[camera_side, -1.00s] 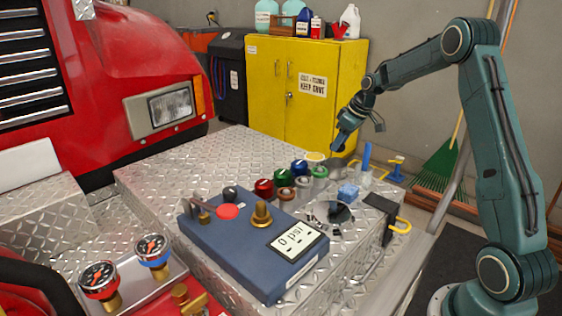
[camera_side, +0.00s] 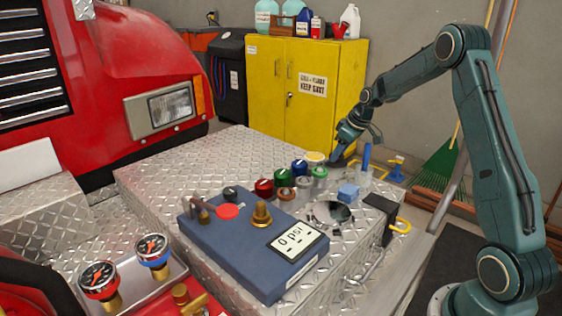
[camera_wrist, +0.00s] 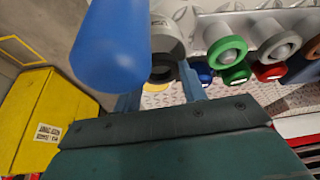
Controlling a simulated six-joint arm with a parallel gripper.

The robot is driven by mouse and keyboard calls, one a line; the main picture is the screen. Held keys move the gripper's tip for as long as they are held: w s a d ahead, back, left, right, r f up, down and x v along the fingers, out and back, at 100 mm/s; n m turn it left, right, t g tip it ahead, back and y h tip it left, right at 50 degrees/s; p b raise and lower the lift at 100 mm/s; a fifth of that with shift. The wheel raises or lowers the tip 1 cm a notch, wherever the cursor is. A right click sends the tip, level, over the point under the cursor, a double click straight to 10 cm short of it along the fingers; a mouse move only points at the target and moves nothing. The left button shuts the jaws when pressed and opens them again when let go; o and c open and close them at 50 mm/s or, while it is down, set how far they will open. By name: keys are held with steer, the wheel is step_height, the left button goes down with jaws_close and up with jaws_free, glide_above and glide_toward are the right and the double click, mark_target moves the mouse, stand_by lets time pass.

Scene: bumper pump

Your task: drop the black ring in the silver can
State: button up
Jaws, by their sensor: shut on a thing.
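My gripper (camera_side: 336,157) is low over the far right part of the diamond-plate deck, beside the cream-rimmed round piece (camera_side: 315,157). In the wrist view my gripper (camera_wrist: 160,92) is shut on a dark round piece, which looks like the black ring (camera_wrist: 163,73). It sits against a grey cylinder with lettering (camera_wrist: 167,36); whether they are one piece I cannot tell. The ring cannot be made out in the side view. A silver can (camera_wrist: 280,42) stands to the right of the green-rimmed can (camera_wrist: 225,46); the silver can also shows in the side view (camera_side: 304,183).
A blue post (camera_side: 366,155) stands close to my gripper and fills the upper left of the wrist view (camera_wrist: 110,45). Red (camera_side: 264,187), green (camera_side: 283,176) and blue (camera_side: 299,167) capped pieces crowd nearby.

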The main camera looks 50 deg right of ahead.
steer(key=shift+f, duration=0.2)
stand_by(0.3)
steer(key=o, duration=0.8)
steer(key=shift+o, duration=0.6)
steer(key=o, duration=0.3)
steer(key=shift+r, duration=0.15)
steer(key=shift+r, duration=3.35)
steer(key=shift+r, duration=0.1)
